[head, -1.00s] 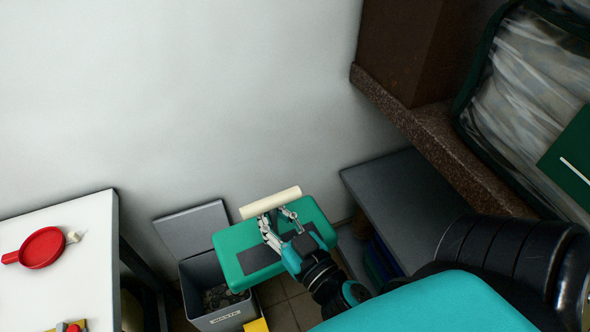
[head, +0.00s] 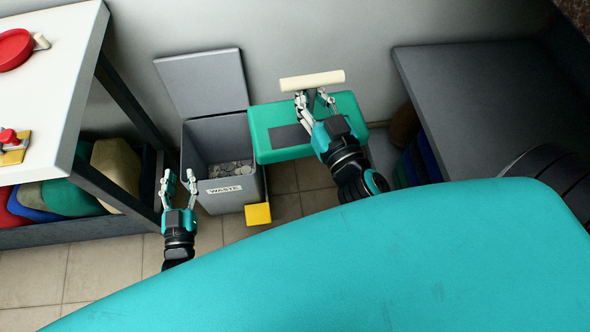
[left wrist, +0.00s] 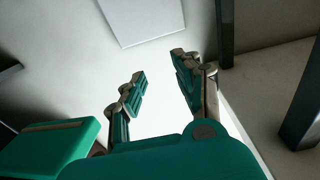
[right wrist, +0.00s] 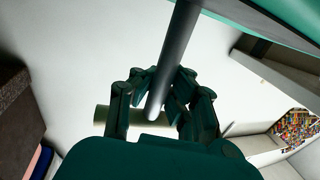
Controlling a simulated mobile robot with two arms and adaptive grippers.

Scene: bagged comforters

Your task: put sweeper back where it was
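The sweeper has a teal body (head: 345,108) with a dark patch, a dark pole and a cream crossbar grip (head: 311,80). My right gripper (head: 313,97) appears shut on the pole just below the crossbar. In the right wrist view the pole (right wrist: 175,65) runs between the fingers (right wrist: 157,100), the crossbar (right wrist: 102,117) lies behind them, and a teal edge shows at upper right. My left gripper (head: 179,177) is open and empty, left of the waste bin; its parted fingers also show in the left wrist view (left wrist: 158,82). Whether the body touches the floor is hidden.
A grey waste bin (head: 225,190) with raised lid (head: 204,82) stands beside the sweeper; its yellow pedal (head: 258,214) faces the tiled floor. A white table (head: 50,90) is at left, over a shelf of bags. A grey bench (head: 465,110) is at right.

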